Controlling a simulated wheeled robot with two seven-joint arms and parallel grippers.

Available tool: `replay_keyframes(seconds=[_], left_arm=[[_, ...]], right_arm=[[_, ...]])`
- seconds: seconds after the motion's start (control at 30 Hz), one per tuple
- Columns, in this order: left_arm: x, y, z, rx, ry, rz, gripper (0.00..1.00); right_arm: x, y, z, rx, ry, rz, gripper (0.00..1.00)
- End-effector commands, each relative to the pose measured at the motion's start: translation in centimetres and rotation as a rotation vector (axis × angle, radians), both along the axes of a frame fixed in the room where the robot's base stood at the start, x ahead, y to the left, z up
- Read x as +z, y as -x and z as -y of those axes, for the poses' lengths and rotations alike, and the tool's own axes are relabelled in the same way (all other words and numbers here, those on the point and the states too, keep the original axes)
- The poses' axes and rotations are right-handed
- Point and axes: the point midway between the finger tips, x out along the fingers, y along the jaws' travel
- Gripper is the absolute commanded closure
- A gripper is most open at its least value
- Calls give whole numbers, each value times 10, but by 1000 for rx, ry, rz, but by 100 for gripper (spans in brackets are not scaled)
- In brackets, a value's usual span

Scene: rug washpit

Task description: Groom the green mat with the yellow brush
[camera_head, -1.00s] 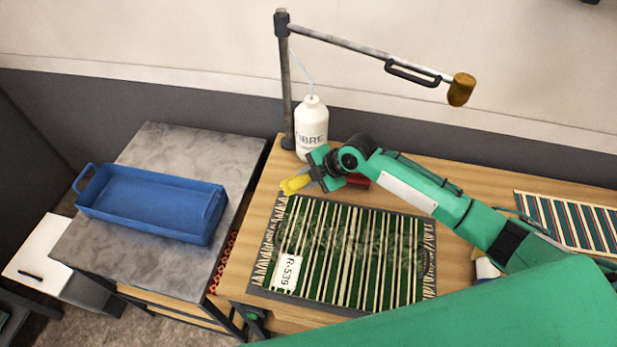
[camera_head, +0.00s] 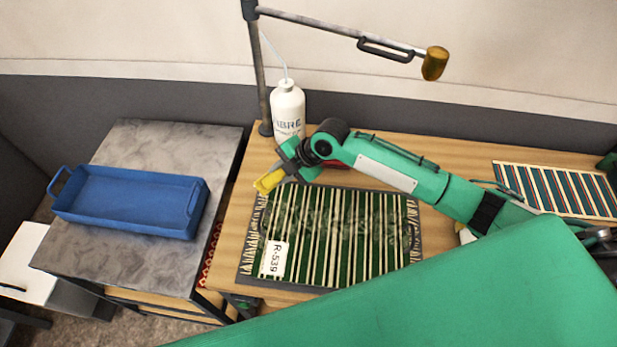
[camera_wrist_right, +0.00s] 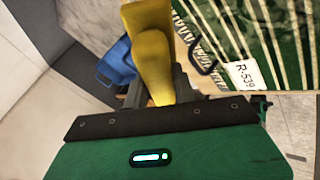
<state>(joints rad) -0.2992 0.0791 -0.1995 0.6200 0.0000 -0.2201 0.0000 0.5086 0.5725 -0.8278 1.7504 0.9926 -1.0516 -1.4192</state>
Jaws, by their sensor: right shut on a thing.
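The green mat (camera_head: 340,240) lies flat on the wooden table, with cream stripes, fringed sides and a white tag reading R-539. A greyish, ruffled patch runs across its upper part. My right gripper (camera_head: 287,171) is shut on the yellow brush (camera_head: 267,182) at the mat's upper left corner. The brush also fills the top middle of the right wrist view (camera_wrist_right: 151,50), with the mat (camera_wrist_right: 285,45) to its right. I cannot tell whether the brush touches the mat. My left gripper is not in view.
A white bottle (camera_head: 288,112) stands behind my right gripper, beside a lamp-like post and arm (camera_head: 340,35). A blue tray (camera_head: 130,200) sits on the grey side table (camera_head: 170,145). A second striped mat (camera_head: 555,188) lies at the right. A small red thing (camera_head: 335,163) is partly hidden behind my gripper.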

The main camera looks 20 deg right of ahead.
Motion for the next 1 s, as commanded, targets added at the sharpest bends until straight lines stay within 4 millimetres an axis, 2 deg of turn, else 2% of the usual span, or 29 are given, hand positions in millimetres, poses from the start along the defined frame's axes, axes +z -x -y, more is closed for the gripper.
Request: replay_keyframes(seconds=[0.03, 0.2, 0.4, 0.5, 0.6, 0.73, 1.0], left_arm=[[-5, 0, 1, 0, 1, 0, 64], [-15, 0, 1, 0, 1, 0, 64], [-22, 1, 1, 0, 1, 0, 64], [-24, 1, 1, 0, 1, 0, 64], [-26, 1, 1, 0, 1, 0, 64], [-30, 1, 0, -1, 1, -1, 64], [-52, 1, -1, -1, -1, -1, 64]], right_arm=[[1, 16, -12, 60, -1, -1, 100], [15, 82, -47, 298, 6, -10, 100], [29, 149, -69, 536, 11, -11, 100], [34, 170, -73, 609, 12, -11, 100], [36, 180, -74, 647, 12, -10, 100], [31, 184, -75, 659, 12, -10, 100], [2, 183, -75, 657, 12, -11, 100]])
